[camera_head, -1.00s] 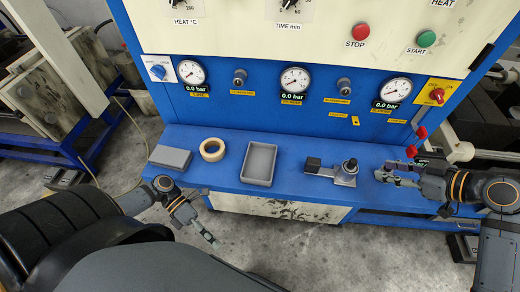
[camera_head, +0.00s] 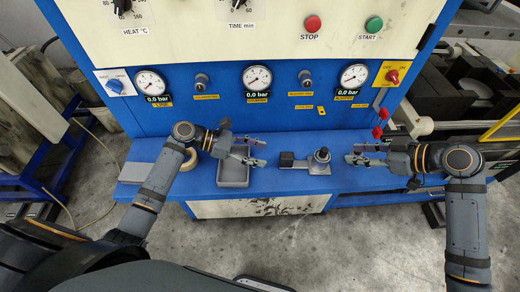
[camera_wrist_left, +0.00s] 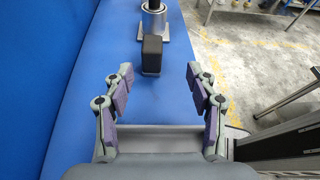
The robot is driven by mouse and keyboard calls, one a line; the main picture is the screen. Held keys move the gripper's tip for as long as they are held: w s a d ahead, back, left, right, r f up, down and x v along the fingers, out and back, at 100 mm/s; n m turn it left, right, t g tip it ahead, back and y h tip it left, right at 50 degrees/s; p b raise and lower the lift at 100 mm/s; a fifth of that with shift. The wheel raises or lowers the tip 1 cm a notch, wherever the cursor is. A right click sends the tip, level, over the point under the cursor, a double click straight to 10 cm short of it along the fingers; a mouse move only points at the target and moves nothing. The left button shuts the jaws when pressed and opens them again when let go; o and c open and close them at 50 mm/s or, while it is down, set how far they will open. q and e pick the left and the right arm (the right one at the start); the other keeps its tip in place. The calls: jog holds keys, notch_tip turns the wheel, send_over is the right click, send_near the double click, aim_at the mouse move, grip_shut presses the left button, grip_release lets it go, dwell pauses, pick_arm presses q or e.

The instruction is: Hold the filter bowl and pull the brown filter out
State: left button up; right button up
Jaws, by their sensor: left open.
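A metal cylinder with a dark top (camera_head: 322,157) stands upright on a flat plate on the blue bench; it also shows at the top of the left wrist view (camera_wrist_left: 153,20). A dark block (camera_head: 286,159) sits at its left side and shows in the left wrist view (camera_wrist_left: 152,55). I cannot make out which part is the filter bowl or a brown filter. My left gripper (camera_head: 263,152) is open and empty above the grey tray, left of the block, its fingers (camera_wrist_left: 160,75) pointing toward it. My right gripper (camera_head: 352,154) is open and empty, right of the cylinder.
The grey tray (camera_head: 234,180) lies under my left gripper. A tape ring (camera_head: 190,160) and a grey block (camera_head: 136,172) lie further left, partly behind my left arm. The blue panel with gauges (camera_head: 257,77) rises behind the bench (camera_head: 340,182). Red handles (camera_head: 380,124) stick out behind my right gripper.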

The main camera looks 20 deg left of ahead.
aim_at(282, 155)
pick_arm(q)
jog(key=shift+w+d+f+m, duration=0.15)
jog(key=shift+w+d+m, duration=0.25)
jog(key=shift+w, duration=0.35)
jog(key=shift+y, duration=0.3)
jog(key=x, duration=0.7)
jog(key=shift+d+f, duration=0.1)
jog(key=shift+d, duration=0.1)
jog(key=shift+a, duration=0.1)
grip_shut()
